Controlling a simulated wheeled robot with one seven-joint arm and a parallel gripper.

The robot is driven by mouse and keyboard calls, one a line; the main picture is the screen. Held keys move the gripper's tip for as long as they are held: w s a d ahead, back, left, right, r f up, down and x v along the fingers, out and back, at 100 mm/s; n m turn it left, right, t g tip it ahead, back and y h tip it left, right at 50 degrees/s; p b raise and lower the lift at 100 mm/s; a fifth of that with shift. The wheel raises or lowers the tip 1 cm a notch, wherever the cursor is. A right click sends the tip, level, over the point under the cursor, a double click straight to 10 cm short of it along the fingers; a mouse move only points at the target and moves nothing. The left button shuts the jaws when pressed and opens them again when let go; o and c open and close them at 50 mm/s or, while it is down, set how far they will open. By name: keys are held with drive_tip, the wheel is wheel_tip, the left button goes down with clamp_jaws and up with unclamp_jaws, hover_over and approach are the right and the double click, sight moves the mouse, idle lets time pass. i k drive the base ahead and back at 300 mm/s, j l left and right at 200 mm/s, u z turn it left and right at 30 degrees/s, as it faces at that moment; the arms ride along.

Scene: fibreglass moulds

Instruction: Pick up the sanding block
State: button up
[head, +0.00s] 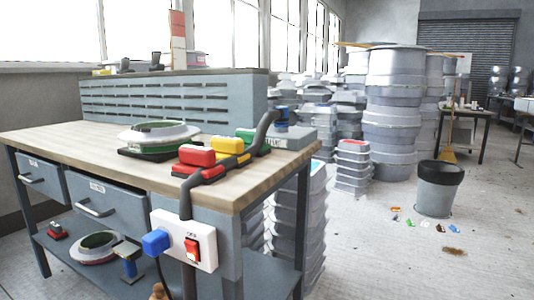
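I cannot tell for certain which thing is the sanding block. Several small coloured blocks lie on the workbench (95,150). My gripper is not in view.
A round white mould with a green inside (159,136) lies left of the blocks. A white socket box (184,239) hangs at the bench's front corner. Stacked grey moulds (391,110) stand behind.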

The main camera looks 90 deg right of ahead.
sight(225, 147)
drive_tip(key=k+l+z, duration=0.1)
drive_tip(key=k+z, duration=0.3)
drive_tip(key=k+l+z, duration=0.15)
drive_tip(key=k+z, duration=0.2)
drive_tip(key=i, duration=0.05)
